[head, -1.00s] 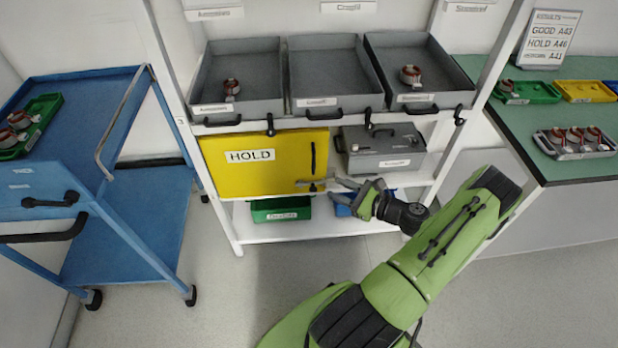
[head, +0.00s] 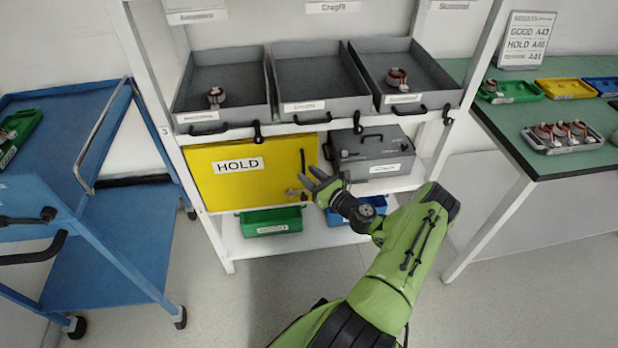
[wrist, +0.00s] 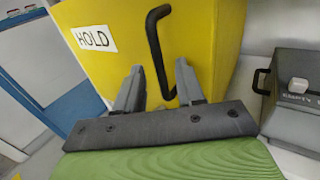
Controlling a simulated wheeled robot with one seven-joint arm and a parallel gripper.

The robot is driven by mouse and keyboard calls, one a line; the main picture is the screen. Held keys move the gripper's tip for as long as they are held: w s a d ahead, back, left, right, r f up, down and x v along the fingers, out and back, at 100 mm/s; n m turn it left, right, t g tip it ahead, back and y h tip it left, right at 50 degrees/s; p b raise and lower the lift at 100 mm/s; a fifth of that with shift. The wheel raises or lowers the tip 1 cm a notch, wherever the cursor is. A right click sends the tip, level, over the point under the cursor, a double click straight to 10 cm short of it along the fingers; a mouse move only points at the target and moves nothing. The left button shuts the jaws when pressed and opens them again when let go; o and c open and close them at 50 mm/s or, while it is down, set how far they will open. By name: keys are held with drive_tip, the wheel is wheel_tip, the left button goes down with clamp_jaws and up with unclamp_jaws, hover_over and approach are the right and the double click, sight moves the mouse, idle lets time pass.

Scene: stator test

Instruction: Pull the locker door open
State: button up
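The yellow locker door (head: 225,186) with a HOLD label stands shut in the white shelf in the head view. In the wrist view the yellow door (wrist: 215,30) fills the upper middle, with its black bar handle (wrist: 154,45) running down it. My gripper (head: 312,182) is at the door's lower right. In the wrist view my gripper's fingers (wrist: 158,80) are apart, one on each side of the handle's lower part. I cannot tell whether they touch the handle or the door.
A grey box (head: 378,152) stands right beside the locker. Grey trays (head: 320,95) sit above, and green (head: 270,222) and blue (head: 358,212) bins below. A blue cart (head: 120,240) stands left; a green-topped bench (head: 560,165) stands right. The floor in front is clear.

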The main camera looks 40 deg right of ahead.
drive_tip(key=shift+w, duration=0.3)
drive_tip(key=shift+c, duration=0.5)
clamp_jaws()
